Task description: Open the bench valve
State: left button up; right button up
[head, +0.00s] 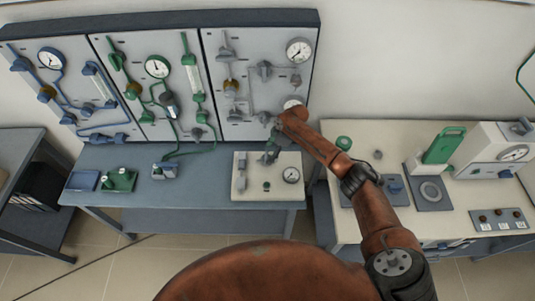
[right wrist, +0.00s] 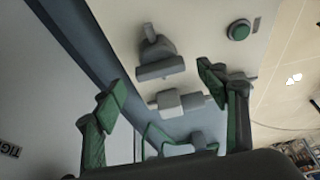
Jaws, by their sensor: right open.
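The white bench box (head: 250,189) stands on the blue-grey bench under the wall panels. It carries grey valve fittings (head: 241,167), a green button (head: 266,185) and a round gauge. My right gripper (head: 271,154) hangs over the back of this box, pointing down. In the right wrist view its two green-padded fingers (right wrist: 162,82) are spread apart with nothing held. A grey T-shaped fitting (right wrist: 155,60) and a second grey fitting (right wrist: 180,101) show in and beyond the gap between them. I cannot tell whether the fingers touch either. My left gripper is not in view.
Wall panels with blue, green and grey piping (head: 130,70) rise behind the bench. A white table (head: 400,225) with instruments stands at right. A blue block (head: 84,180) and green block (head: 119,180) lie on the bench's left. The bench middle has free room.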

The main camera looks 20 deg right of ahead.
aim_at(267, 157)
jog(key=shift+w+a+f, duration=0.1)
jog(key=shift+a+f, duration=0.15)
jog(key=shift+f, duration=0.35)
jog(key=shift+a+f, duration=0.1)
jog(key=shift+f, duration=0.15)
jog(key=shift+a+f, duration=0.1)
jog(key=shift+f, duration=0.05)
jog(key=c, duration=1.1)
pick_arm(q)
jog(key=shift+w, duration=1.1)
pick_arm(e)
jog(key=shift+c, duration=0.3)
